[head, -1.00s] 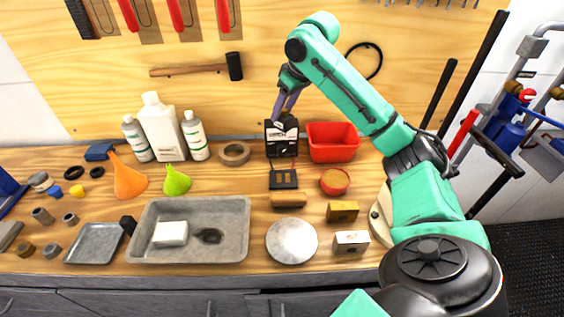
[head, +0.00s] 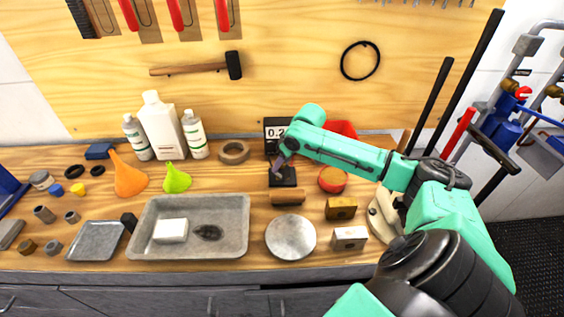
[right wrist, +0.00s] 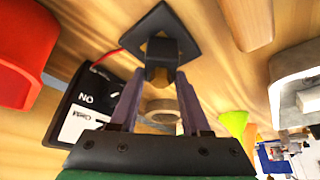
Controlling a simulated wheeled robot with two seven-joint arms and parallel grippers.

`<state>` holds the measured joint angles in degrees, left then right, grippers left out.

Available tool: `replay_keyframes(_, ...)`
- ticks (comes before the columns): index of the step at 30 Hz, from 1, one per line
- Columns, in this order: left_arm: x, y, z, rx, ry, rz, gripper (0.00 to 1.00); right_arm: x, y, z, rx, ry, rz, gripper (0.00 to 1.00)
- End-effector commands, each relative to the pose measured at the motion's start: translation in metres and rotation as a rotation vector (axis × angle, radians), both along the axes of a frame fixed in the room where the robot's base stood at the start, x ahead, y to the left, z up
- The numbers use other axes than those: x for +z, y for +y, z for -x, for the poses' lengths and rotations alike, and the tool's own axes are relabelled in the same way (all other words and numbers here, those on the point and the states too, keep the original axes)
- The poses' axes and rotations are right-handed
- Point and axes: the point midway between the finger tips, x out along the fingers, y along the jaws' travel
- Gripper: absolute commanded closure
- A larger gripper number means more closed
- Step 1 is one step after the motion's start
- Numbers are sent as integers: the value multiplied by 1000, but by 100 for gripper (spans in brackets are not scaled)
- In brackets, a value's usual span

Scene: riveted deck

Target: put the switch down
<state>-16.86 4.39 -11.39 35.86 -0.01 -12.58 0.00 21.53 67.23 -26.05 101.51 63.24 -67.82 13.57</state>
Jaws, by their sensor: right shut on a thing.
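The switch (head: 288,180) is a black square plate on the bench, in front of a black meter box (head: 273,127) with a lit display. In the right wrist view the switch plate (right wrist: 183,40) carries a dark raised block. My right gripper (head: 277,164) comes down over the plate's back left part. In the right wrist view its two purple fingers (right wrist: 158,82) close on the raised block. The fingertips and the exact contact are partly hidden behind the block. The meter (right wrist: 90,105) also shows there, with a red wire running toward the switch. My left gripper is not in view.
A red bin (head: 343,128) stands behind my right forearm. A tape roll (head: 234,152) and a grey tray (head: 240,240) are to the left.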

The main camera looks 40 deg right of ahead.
Motion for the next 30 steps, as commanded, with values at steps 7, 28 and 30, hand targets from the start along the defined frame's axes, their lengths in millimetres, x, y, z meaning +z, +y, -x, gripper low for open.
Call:
replay_keyframes(7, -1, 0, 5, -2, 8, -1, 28, 0, 0, 0, 0, 0, 0, 34)
replay_keyframes(28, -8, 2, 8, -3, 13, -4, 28, 59, -5, 27, 2, 1, 11, 23)
replay_keyframes(30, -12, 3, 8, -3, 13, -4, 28, 71, -8, 33, -2, 3, 10, 23)
